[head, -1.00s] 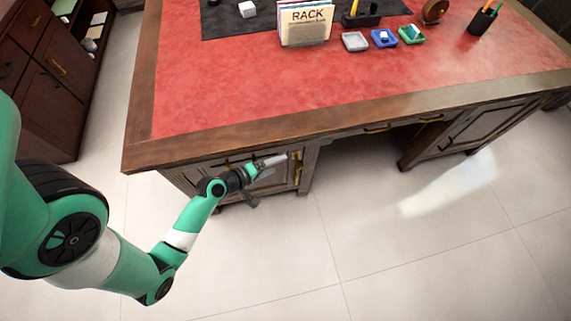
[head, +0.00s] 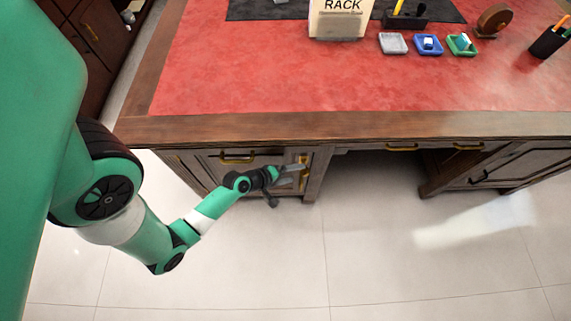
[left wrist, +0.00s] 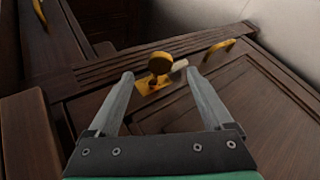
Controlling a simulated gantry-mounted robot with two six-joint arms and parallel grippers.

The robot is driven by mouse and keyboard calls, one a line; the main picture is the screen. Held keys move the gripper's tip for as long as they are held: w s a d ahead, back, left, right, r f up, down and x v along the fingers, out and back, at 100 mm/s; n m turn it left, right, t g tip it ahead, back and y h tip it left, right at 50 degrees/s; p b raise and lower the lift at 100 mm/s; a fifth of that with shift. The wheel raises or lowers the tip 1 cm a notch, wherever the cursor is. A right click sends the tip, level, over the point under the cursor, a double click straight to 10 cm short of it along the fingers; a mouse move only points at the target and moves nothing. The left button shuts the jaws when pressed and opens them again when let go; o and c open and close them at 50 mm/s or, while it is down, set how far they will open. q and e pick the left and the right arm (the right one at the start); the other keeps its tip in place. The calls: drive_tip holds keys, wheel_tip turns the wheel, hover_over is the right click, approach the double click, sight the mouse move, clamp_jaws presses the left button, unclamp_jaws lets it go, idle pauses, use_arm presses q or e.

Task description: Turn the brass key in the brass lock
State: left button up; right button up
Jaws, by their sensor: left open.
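The brass lock plate (left wrist: 150,86) is on the dark wooden desk front in the left wrist view. The brass key (left wrist: 160,62) shows its round bow in front of the plate, with a small pale piece beside it on the right. My left gripper (left wrist: 160,74) is open, with one finger on each side of the key in the picture; contact is not visible. In the head view, my left gripper (head: 295,173) is at the brass fitting on the desk's left pedestal, and its fingers partly cover that fitting. My right gripper is out of view.
A brass drawer handle (head: 238,158) is left of the gripper. The red desk top (head: 240,85) overhangs above, bearing a rack (head: 340,22), small trays (head: 428,45) and a pen cup (head: 548,42). The knee space and floor to the right are clear.

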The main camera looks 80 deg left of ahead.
sight(303, 172)
use_arm(q)
drive_tip(key=b+x, duration=0.2)
drive_tip(key=x, duration=0.4)
drive_tip(key=shift+f+b, duration=0.25)
drive_tip(key=shift+b, duration=0.1)
drive_tip(key=shift+w+a+f, duration=0.1)
drive_tip(key=shift+w, duration=0.25)
